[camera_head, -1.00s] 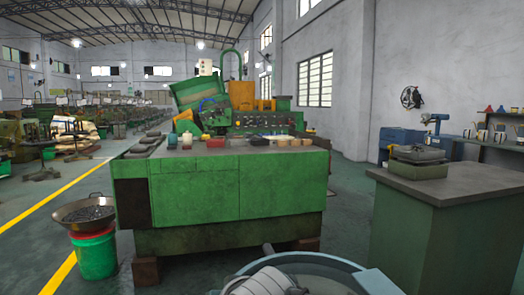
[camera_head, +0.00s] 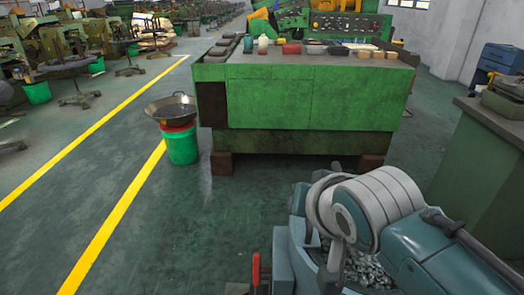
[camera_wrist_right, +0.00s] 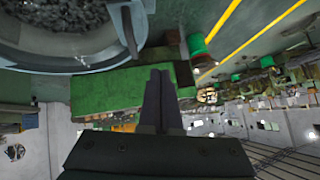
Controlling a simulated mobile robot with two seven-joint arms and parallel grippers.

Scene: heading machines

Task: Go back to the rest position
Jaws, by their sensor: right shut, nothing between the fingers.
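My right gripper (camera_wrist_right: 158,95) shows in the right wrist view, its two dark fingers together with nothing between them. It is clear of other things, with the green bench (camera_wrist_right: 105,98) beyond it. I cannot make out its fingertips in the head view. My left gripper is not in view.
A blue-rimmed tub of small metal parts (camera_wrist_right: 62,18) is close by; metal parts (camera_head: 362,268) also show in the head view beside a grey-and-teal form (camera_head: 385,205). The green bench (camera_head: 300,100), green bucket (camera_head: 181,146) and right cabinet (camera_head: 478,165) stand around. Floor at left is open.

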